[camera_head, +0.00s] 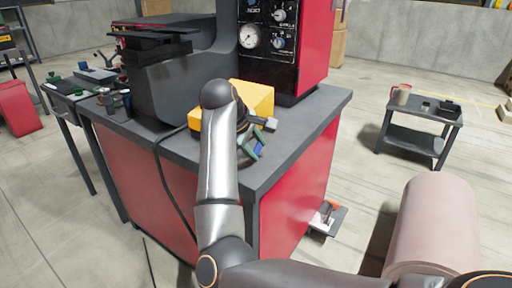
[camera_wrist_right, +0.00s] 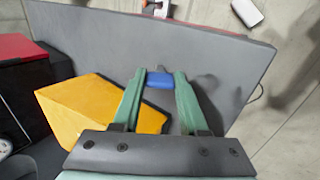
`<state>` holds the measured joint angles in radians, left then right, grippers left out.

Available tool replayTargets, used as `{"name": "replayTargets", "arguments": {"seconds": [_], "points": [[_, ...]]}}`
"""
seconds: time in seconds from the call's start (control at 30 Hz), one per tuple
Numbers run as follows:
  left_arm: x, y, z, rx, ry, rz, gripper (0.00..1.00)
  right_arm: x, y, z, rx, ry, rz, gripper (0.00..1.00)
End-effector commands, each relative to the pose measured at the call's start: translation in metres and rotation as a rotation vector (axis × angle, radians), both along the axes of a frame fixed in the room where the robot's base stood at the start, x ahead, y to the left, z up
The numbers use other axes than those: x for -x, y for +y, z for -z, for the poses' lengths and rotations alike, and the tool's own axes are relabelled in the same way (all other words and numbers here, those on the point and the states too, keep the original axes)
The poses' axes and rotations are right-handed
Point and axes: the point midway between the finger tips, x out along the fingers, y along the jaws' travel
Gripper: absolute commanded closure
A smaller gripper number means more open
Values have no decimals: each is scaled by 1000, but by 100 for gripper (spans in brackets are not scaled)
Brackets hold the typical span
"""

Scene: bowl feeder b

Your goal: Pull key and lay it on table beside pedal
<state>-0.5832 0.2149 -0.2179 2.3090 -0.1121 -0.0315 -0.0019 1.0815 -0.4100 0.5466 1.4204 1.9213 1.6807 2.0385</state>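My right gripper (camera_head: 258,146) has green fingers and hangs over the grey table top (camera_head: 310,122) near its front corner. In the right wrist view its fingertips (camera_wrist_right: 160,77) close on a small blue piece, which looks like the key (camera_wrist_right: 160,80); its lower part is hidden. The key also shows as a blue patch between the fingers in the head view (camera_head: 259,149). A yellow box-like thing, probably the pedal (camera_head: 256,96), sits on the table behind my arm; it also shows left of the fingers in the right wrist view (camera_wrist_right: 90,108). My left gripper is not in view.
A black and red machine with a control panel (camera_head: 268,45) stands at the back of the table. Bare table lies right of the gripper. A dark cart (camera_head: 420,115) stands apart at right. A low tray (camera_head: 327,216) is by the table's foot.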

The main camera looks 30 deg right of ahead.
Motion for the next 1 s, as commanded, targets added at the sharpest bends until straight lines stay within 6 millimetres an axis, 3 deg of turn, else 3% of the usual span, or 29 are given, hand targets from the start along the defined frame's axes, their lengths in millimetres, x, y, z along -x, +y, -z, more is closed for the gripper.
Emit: {"name": "replayTargets", "arguments": {"seconds": [0.03, 0.27, 0.67, 1.0], "points": [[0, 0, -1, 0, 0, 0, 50, 0, 0, 0, 0, 0, 0, 50], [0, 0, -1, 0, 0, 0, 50, 0, 0, 0, -1, 0, 0, 24], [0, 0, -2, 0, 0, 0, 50, 2, 5, -9, -1, 0, 0, 24], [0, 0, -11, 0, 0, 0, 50, 17, 42, -68, 1, -5, 0, 24]]}}
